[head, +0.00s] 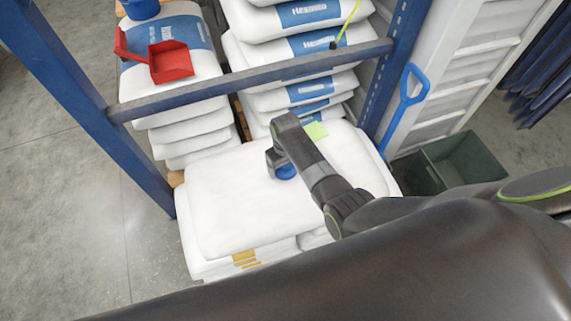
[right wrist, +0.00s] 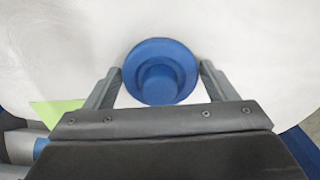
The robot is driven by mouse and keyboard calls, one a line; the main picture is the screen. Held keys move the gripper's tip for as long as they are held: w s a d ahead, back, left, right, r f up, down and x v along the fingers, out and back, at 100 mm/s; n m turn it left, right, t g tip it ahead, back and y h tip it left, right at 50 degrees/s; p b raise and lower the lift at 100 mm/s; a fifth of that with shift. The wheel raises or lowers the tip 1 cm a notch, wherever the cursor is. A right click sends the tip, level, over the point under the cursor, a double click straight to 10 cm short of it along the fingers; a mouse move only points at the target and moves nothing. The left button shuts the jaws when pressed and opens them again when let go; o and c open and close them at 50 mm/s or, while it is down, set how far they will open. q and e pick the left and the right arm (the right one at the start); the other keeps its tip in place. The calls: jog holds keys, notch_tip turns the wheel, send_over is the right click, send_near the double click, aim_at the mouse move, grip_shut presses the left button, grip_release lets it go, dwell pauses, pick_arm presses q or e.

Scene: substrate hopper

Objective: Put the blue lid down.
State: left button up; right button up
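The blue lid (head: 286,172) is a round disc with a raised round knob. It is at the top white sack (head: 225,205) of the front stack, apparently lying on it, partly hidden by my right gripper (head: 278,160). In the right wrist view the lid (right wrist: 160,58) sits knob toward the camera between the two spread fingers of the right gripper (right wrist: 160,76). A narrow gap shows between each finger and the lid's rim, so the gripper is open. My left gripper is not in view.
A light green note (head: 316,131) lies on the sack behind the gripper. A blue rack beam (head: 250,78) crosses behind. A red scoop (head: 170,62) lies on the left sack stack. A blue shovel (head: 402,105) and a dark green crate (head: 465,160) stand at right.

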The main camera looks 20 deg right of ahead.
jog(key=shift+o, duration=1.3)
jog(key=shift+r, duration=0.15)
notch_tip(320, 180, up, 12)
jog(key=p, duration=0.2)
